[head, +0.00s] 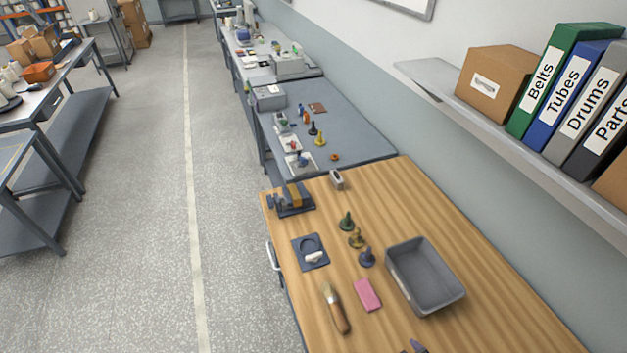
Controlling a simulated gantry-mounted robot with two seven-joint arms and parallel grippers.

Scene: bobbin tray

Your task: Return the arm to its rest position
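Neither of my grippers can be made out in the head view. Three small bobbin-like pieces stand upright in a slanting row on the wooden table (480,315): a green one (346,222), a brass-yellow one (356,239) and a dark blue one (367,258). An empty grey tray (425,272) lies to their right. A small dark purple thing (416,347) is cut off by the bottom edge of the picture, and I cannot tell what it is.
A brush (335,308), pink block (367,295), dark square plate (310,252) with a white piece, and dark holder with a yellow block (294,198) lie on the table's left. A small metal item (337,180) stands at the back. A shelf (440,88) with binders overhangs the right.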

